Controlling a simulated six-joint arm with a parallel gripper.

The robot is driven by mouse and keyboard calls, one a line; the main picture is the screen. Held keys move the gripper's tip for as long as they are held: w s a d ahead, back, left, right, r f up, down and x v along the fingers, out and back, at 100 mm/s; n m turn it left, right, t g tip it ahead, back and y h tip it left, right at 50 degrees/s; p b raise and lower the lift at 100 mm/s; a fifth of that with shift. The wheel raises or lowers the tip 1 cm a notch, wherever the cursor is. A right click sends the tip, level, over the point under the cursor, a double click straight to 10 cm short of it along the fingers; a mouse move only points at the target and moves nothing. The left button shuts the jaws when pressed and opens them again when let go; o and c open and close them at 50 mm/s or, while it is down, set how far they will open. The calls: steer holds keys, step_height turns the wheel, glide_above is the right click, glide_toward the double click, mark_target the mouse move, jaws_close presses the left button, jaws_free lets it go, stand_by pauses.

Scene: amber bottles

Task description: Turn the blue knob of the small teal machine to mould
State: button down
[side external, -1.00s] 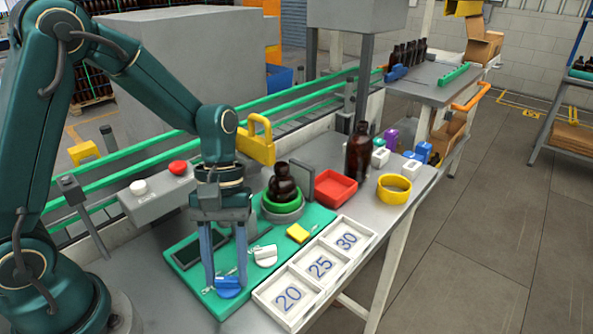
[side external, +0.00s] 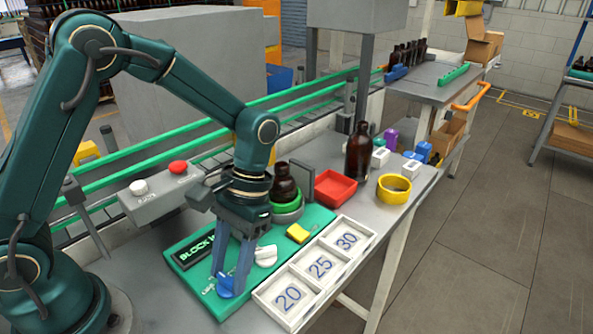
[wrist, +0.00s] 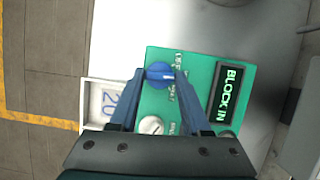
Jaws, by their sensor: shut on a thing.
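The small teal machine (side external: 205,280) lies flat on the grey bench, and its dark display (wrist: 229,94) reads "BLOCK IN" in green letters. The blue knob (wrist: 159,75) sits on the panel's near end; it also shows in the side view (side external: 224,292). My gripper (side external: 234,284) points down with its blue fingers on either side of the knob, shut on it. The knob's white mark points right in the wrist view. The labels around the knob are too small to read. A white knob (wrist: 151,125) sits beside it, apart from the fingers.
A white tray (side external: 273,310) marked 20, 25 and 30 lies right along the machine. A red tray (side external: 335,188), yellow ring (side external: 394,188) and tall bottle (side external: 358,150) stand beyond.

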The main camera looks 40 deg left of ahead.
steer(key=shift+m, duration=0.4)
steer(key=shift+c, duration=1.8)
jaws_free()
steer(key=shift+v, duration=2.6)
steer(key=shift+d, duration=0.15)
